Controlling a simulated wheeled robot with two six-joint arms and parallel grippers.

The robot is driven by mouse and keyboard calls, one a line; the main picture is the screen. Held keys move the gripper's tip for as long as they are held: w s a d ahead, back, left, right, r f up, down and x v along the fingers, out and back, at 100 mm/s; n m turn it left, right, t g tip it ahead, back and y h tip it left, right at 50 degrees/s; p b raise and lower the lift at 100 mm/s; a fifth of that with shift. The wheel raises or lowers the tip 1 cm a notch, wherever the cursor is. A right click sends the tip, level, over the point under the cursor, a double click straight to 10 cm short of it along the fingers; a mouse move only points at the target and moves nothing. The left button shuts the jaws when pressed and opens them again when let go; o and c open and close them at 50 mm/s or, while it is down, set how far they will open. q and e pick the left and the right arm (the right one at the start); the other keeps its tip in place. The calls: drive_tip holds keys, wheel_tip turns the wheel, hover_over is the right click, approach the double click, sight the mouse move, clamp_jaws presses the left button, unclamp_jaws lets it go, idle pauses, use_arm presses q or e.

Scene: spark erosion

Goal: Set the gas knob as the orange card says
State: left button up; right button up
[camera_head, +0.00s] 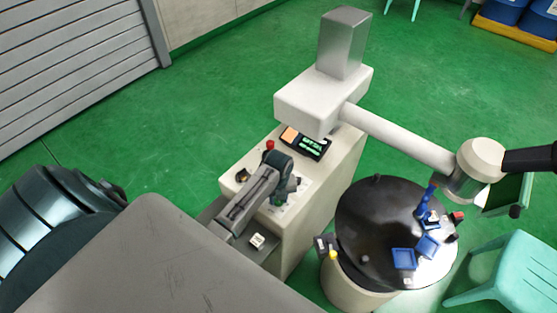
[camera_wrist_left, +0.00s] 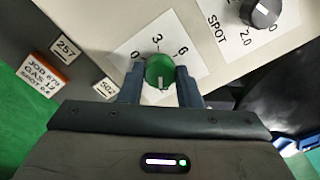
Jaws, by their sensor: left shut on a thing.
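The green gas knob (camera_wrist_left: 159,70) sits on a white dial plate marked 0, 3 and 6. My left gripper (camera_wrist_left: 160,88) is shut on it, with one dark finger on each side. A pale line shows on the knob's lower part; I cannot tell which number it indicates. The orange card (camera_wrist_left: 42,77) lies at the left in the left wrist view; it reads JOB, GAS and SPOT, its gas figure too small to read surely.
A black SPOT knob (camera_wrist_left: 264,11) stands on another dial plate. Small tags (camera_wrist_left: 65,48) lie left of the gas dial. In the head view, a red button (camera_head: 270,145) and lit display (camera_head: 312,146) are close by. A round dark table (camera_head: 365,225) stands right.

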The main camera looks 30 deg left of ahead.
use_arm(q)
drive_tip(key=o, duration=1)
drive_tip(key=shift+r, duration=0.1)
drive_tip(key=shift+c, duration=0.2)
wheel_tip(320, 180, up, 11)
drive_tip(key=b, duration=0.3)
